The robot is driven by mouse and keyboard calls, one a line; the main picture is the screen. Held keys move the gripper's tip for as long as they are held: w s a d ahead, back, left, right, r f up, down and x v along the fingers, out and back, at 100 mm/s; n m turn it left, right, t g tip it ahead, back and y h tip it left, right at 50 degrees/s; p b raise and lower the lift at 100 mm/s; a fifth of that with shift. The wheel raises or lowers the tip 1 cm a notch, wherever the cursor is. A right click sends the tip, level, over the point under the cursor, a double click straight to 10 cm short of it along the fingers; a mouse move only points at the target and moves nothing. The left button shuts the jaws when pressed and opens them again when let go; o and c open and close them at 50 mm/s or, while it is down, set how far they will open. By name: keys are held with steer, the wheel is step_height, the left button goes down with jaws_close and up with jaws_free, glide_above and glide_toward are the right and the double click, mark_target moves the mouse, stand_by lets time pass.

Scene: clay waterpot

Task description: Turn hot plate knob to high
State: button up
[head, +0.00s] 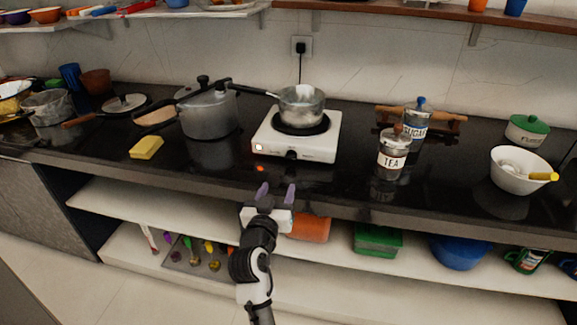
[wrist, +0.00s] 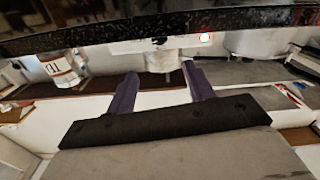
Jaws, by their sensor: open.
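The white hot plate (head: 318,149) stands on the dark counter, with a pan (head: 301,106) on its black burner. Its small dark knob (head: 291,155) is on the front face, right of a lit indicator (head: 259,147). My gripper (head: 276,190) is open and empty at the counter's front edge, below and in front of the knob and apart from it. In the wrist view, the scene looks upside down; my two purple fingers (wrist: 160,72) are spread, pointing toward the white hot plate front and the lit indicator (wrist: 205,37). The knob's setting is too small to read.
A pressure cooker (head: 208,112) and yellow sponge (head: 146,147) stand left of the hot plate. The TEA jar (head: 391,157) and SUGAR jar (head: 416,122) stand right. The counter's front edge (head: 340,207) runs by my gripper. The counter directly before the hot plate is clear.

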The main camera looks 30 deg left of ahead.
mark_target(290, 158)
steer(key=p+x, duration=0.2)
steer(key=x, duration=0.9)
steer(key=shift+w+r+p, duration=0.1)
steer(key=shift+w+p, duration=0.05)
steer(key=shift+p, duration=0.25)
steer(key=shift+x, duration=0.85)
steer(key=c, duration=1)
steer(key=shift+f, duration=0.2)
steer(key=shift+f+b, duration=0.1)
steer(key=shift+b, duration=0.4)
steer(key=shift+m+b, duration=0.7)
steer(key=shift+b, duration=0.15)
